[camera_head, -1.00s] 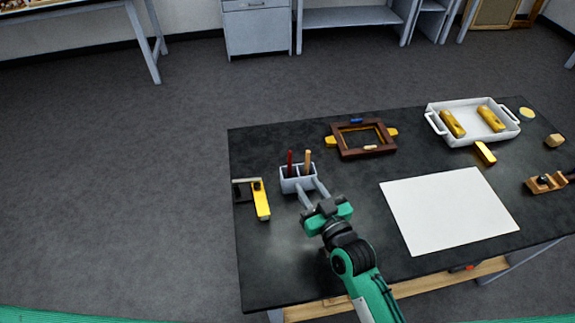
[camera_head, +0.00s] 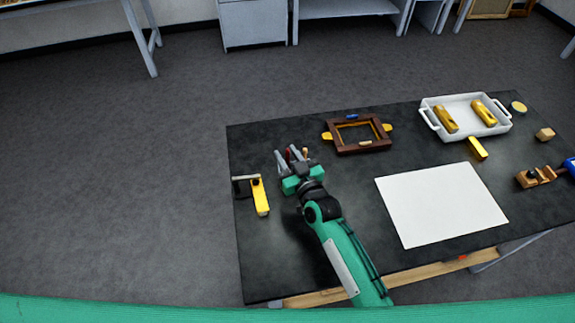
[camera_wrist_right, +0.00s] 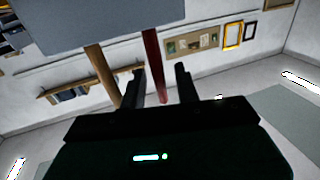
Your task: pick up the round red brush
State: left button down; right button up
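The round red brush (camera_head: 288,153) shows in the head view only as a short red handle between the fingers of my right gripper (camera_head: 288,158). In the right wrist view its dark red handle (camera_wrist_right: 153,60) stands between the two open fingers (camera_wrist_right: 161,76), with a gap to the right finger; contact with the left finger is unclear. A tan-handled brush (camera_head: 305,152) is beside it, outside the fingers, and also shows in the wrist view (camera_wrist_right: 103,75). The grey brush holder (camera_wrist_right: 100,22) is mostly hidden by the gripper in the head view. My left gripper is not in view.
On the black table (camera_head: 300,250), a yellow-handled square (camera_head: 260,196) lies left of my arm. A brown frame (camera_head: 358,148) lies behind, a white sheet (camera_head: 440,210) to the right. A white tray (camera_head: 430,118) holds yellow pieces at the back right.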

jog(key=shift+w, duration=0.1)
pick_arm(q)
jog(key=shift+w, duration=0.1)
pick_arm(e)
grip_shut()
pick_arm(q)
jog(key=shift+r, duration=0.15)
pick_arm(e)
jog(key=shift+r, duration=0.15)
